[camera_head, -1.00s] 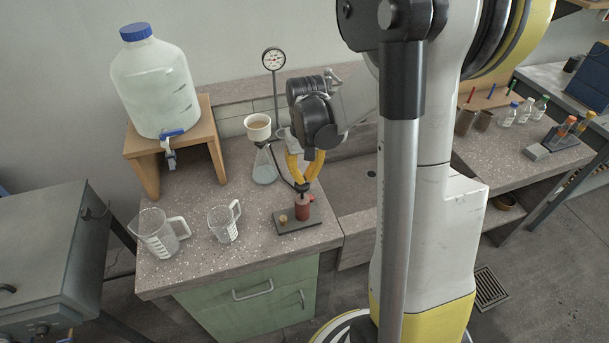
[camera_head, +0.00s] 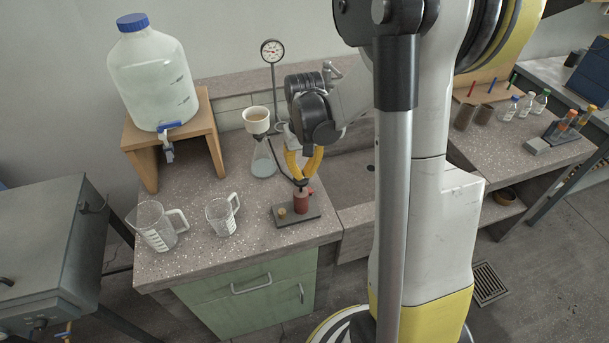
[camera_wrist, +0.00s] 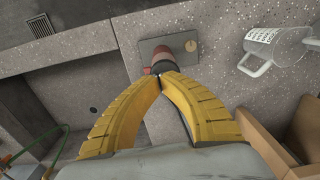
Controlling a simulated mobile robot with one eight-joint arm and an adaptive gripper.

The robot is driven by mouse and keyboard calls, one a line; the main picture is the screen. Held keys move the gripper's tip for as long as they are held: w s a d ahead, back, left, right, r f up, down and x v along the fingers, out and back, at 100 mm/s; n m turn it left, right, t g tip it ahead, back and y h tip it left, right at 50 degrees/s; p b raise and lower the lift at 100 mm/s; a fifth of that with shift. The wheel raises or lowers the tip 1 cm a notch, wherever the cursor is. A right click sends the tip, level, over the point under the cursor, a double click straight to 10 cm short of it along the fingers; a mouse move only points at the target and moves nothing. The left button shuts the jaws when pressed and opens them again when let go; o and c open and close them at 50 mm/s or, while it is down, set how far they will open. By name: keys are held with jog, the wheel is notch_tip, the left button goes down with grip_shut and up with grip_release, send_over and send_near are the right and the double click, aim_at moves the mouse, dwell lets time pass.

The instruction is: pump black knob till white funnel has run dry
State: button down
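My gripper (camera_head: 303,179) has its yellow fingers brought together, the tips meeting right at the black knob (camera_head: 301,185) on top of the small red pump cylinder (camera_head: 301,203). In the wrist view the fingertips (camera_wrist: 160,75) touch or nearly touch each other, with the black knob (camera_wrist: 163,66) just beyond them, partly hidden. I see no clear grip around it. The white funnel (camera_head: 256,114) sits upright on a glass flask (camera_head: 263,160). A beige surface shows inside the funnel; whether it is wet is too small to tell. The flask holds some pale liquid.
The pump stands on a dark plate (camera_head: 281,222) with a brass knob. A dial gauge (camera_head: 272,50) stands behind. Two clear jugs (camera_head: 160,230) (camera_head: 221,217) stand left of the pump, and a large bottle (camera_head: 150,80) rests on a wooden stand (camera_head: 140,168). A sink basin lies to the right.

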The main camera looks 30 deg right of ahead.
notch_tip(320, 180, up, 11)
jog(key=p, duration=0.3)
jog(key=shift+r, duration=0.2)
jog(key=shift+s+d+r, duration=0.1)
dwell(0.7)
jog(key=r, duration=0.4)
jog(key=shift+w+p, duration=0.3)
jog(key=shift+p, duration=0.1)
jog(key=shift+f, duration=0.15)
notch_tip(320, 180, down, 14)
jog(key=b, duration=0.5)
jog(key=shift+s, duration=0.1)
